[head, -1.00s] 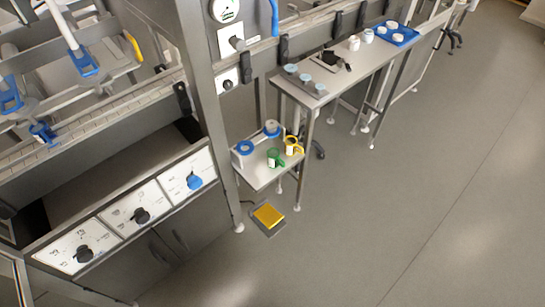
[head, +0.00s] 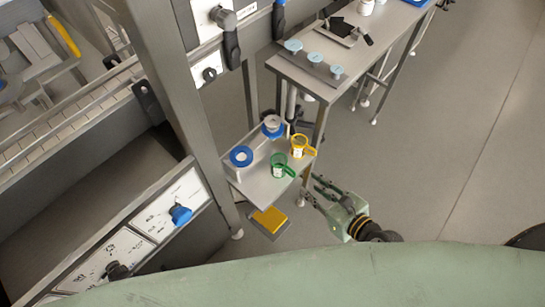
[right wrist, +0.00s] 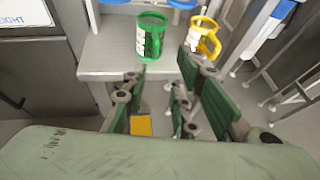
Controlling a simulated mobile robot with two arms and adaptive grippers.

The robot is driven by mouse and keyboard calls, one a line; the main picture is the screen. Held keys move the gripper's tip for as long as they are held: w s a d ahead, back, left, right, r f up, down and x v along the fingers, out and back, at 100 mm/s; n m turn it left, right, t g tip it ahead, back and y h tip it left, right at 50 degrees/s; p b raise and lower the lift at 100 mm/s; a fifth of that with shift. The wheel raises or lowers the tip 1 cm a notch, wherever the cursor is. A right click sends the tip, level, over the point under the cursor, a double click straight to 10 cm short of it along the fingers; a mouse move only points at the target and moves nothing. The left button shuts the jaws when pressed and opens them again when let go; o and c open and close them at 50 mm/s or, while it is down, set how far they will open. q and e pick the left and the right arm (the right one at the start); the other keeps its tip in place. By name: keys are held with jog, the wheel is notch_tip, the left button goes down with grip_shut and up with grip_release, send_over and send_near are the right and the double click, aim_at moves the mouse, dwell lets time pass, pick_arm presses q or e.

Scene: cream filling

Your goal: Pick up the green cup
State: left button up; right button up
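The green cup (head: 279,166) stands upright on a small metal table (head: 262,193), its handle toward the right. It also shows in the right wrist view (right wrist: 151,36), in front of my right gripper. My right gripper (head: 316,190) is off the table's right front side, apart from the cup. In the right wrist view the fingers of the right gripper (right wrist: 155,88) are spread with nothing between them. My left gripper is not in view.
A yellow cup (head: 299,147) stands just right of the green one. Two blue-ringed white pieces (head: 241,157) stand behind. A yellow pedal (head: 269,219) lies on the floor below. A longer table (head: 300,70) is at the back; a grey post (head: 190,100) is left.

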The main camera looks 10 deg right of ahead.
aim_at(295, 175)
jog(key=w+a, duration=0.2)
jog(key=w, duration=0.1)
jog(key=w+a+f+p, duration=0.1)
jog(key=w+a, duration=0.1)
jog(key=shift+w, duration=0.25)
jog(key=shift+w+a+f, duration=0.1)
jog(key=shift+w+f, duration=0.05)
jog(key=shift+w, duration=0.15)
jog(key=shift+w+f, duration=0.1)
jog(key=shift+w, duration=0.05)
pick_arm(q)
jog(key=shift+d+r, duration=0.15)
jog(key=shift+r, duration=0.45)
pick_arm(e)
grip_shut()
